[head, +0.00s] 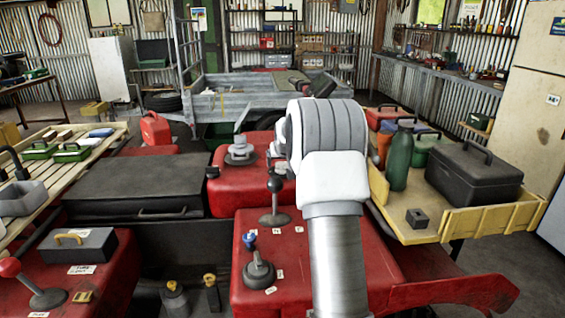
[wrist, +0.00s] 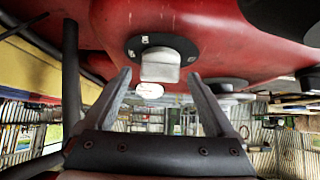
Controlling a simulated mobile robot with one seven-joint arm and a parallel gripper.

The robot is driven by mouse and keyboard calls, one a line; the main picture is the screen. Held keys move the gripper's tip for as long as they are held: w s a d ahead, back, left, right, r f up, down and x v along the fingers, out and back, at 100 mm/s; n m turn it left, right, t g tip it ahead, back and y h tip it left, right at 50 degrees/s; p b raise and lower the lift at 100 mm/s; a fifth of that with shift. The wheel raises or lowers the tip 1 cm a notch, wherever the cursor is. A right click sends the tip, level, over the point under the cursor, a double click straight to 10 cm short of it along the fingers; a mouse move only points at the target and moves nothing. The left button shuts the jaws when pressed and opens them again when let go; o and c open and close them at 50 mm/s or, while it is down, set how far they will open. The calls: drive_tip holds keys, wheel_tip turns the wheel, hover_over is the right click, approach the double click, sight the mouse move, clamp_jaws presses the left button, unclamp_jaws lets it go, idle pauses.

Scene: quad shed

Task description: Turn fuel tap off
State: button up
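The fuel tap appears to be the grey knob (wrist: 160,64) on a round black plate on the red bodywork, seen in the wrist view. Small white marks sit on the plate, too small to read. My gripper (wrist: 157,75) is open, with one finger on either side of the knob in the picture. Clear gaps show between the knob and both fingers, and I see no contact. In the head view my white arm hides the gripper, and I cannot make out this tap there.
The red quad body (head: 290,265) carries a black-knobbed lever (head: 275,200) and a blue-topped lever (head: 250,243). A black case (head: 135,185) lies at left. A wooden tray (head: 450,222) at right holds a green bottle (head: 398,160) and a black toolbox (head: 475,178). A trailer stands behind.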

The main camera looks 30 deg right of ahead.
drive_tip(key=p+v, duration=0.1)
drive_tip(key=v, duration=1.6)
drive_tip(key=shift+s+p, duration=0.2)
drive_tip(key=shift+p, duration=0.1)
drive_tip(key=shift+r, duration=0.15)
